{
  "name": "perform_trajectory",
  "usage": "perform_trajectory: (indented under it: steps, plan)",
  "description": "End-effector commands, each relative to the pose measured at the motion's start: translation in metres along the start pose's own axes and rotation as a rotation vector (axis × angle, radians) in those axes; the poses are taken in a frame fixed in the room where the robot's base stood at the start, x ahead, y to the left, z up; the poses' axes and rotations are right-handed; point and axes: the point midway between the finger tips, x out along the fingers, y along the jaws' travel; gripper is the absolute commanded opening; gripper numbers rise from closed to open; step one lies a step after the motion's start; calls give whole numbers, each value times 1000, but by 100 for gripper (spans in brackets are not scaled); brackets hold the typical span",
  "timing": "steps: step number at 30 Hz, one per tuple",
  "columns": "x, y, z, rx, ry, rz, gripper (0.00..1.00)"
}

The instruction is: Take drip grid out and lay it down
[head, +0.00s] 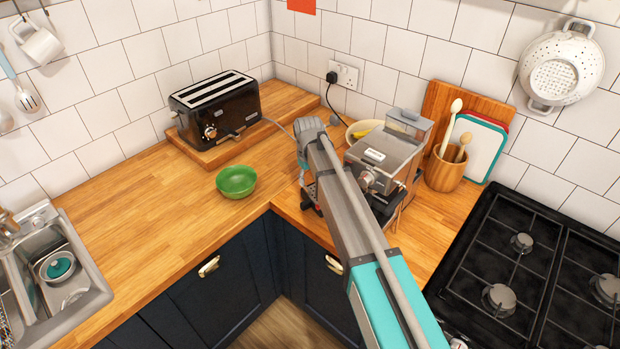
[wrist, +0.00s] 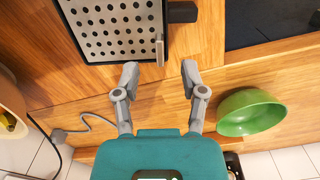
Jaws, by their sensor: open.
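The drip grid (wrist: 112,30) is a metal plate with rows of dark round holes, at the top of the wrist view. A small upright metal tab (wrist: 160,50) stands at its right edge. My gripper (wrist: 160,72) is open and empty, its two fingers spread just below the tab and apart from it. The coffee machine (head: 378,160) is a silver box on the counter in the head view. My arm crosses in front of it there and hides the grid and my fingertips for the most part.
A green bowl (head: 236,181) stands on the wooden counter (head: 150,225) left of the machine; it also shows in the wrist view (wrist: 250,112). A toaster (head: 216,107) stands behind it on a board. The hob (head: 540,260) is at right, the sink (head: 50,270) at left. Clear counter lies between bowl and sink.

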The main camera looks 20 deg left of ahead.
Motion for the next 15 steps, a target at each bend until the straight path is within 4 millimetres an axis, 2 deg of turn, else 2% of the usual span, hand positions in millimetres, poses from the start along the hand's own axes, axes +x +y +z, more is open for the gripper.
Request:
perform_trajectory:
  steps: [1,15]
  plan:
    - [8,0,0,0,0,0,54]
    - [44,1,0,1,0,0,54]
